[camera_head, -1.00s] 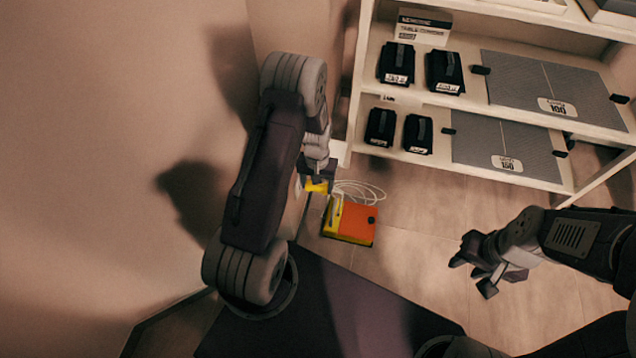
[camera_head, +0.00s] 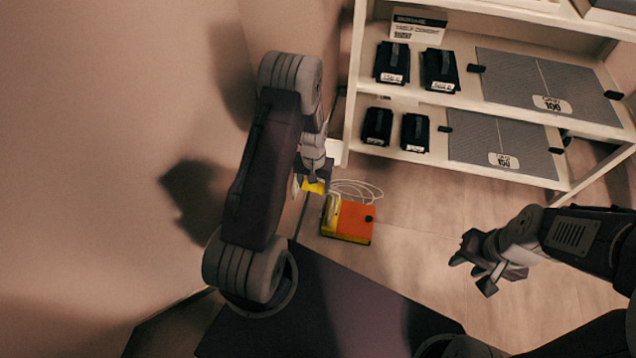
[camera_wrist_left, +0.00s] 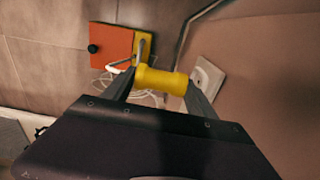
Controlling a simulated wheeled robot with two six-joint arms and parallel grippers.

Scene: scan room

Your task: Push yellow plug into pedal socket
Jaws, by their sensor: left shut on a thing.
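My left gripper (camera_wrist_left: 160,84) is shut on the yellow plug (camera_wrist_left: 160,80), which lies crosswise between its fingertips in the left wrist view. In the head view the plug (camera_head: 314,187) shows as a yellow patch below the left gripper (camera_head: 316,182). The orange and yellow pedal (camera_head: 350,219) sits on the floor just right of and below it; it also shows in the left wrist view (camera_wrist_left: 110,45), beyond the plug. The plug appears apart from the pedal. I cannot make out the pedal's socket. My right gripper (camera_head: 474,270) is empty with its fingers apart, over the floor.
A white cable (camera_head: 358,187) lies looped behind the pedal. A white wall plate (camera_wrist_left: 207,78) shows right of the plug in the left wrist view. A white shelf (camera_head: 455,166) with black cases and grey panels stands behind. Floor between pedal and right gripper is clear.

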